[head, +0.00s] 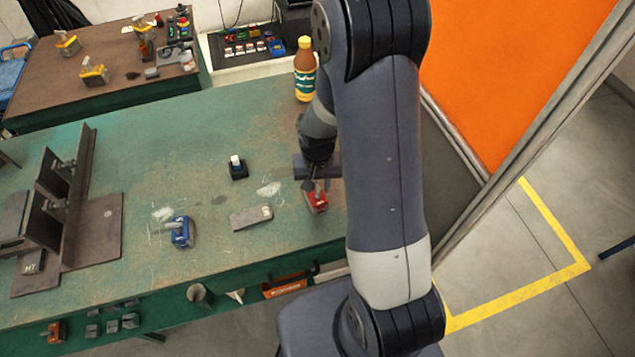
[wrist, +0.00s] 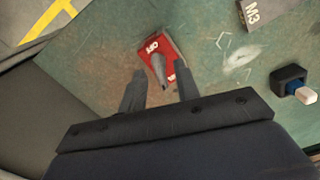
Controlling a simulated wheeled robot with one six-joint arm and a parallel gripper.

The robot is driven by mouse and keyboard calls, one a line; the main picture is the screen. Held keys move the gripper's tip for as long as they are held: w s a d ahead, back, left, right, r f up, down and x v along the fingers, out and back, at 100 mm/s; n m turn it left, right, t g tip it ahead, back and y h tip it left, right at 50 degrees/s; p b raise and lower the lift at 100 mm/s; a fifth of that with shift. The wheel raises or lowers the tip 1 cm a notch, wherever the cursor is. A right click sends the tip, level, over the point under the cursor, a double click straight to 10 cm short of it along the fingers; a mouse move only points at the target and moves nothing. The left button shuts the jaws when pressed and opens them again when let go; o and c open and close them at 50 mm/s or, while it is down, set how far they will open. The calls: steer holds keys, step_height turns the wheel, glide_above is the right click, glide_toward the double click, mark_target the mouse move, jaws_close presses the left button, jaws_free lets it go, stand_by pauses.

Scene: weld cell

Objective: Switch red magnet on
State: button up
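The red magnet (head: 317,203) sits on the green table near its right end. In the wrist view the red magnet (wrist: 170,58) shows a white "OFF" label on its top and a grey lever lying across it, pointing toward my gripper. My gripper (wrist: 159,88) is open, its two fingers apart on either side of the lever's near end. The fingers do not visibly touch the lever. In the head view my gripper (head: 315,184) is just above and behind the magnet, partly hidden by my arm.
A blue magnet (head: 181,232), a grey block (head: 251,217) marked M3 in the wrist view, and a black holder (head: 238,170) with a white-topped piece stand left of the red magnet. A brown bottle (head: 305,75) stands at the back. Steel angle parts (head: 70,210) fill the left end.

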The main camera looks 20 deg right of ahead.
jaws_close()
stand_by(0.4)
steer(key=shift+f+n+b, duration=0.15)
steer(key=shift+n+b, duration=0.6)
steer(key=shift+n, duration=0.05)
steer(key=shift+n+b, duration=0.5)
steer(key=shift+n, duration=0.7)
steer(key=shift+r, duration=0.2)
jaws_free()
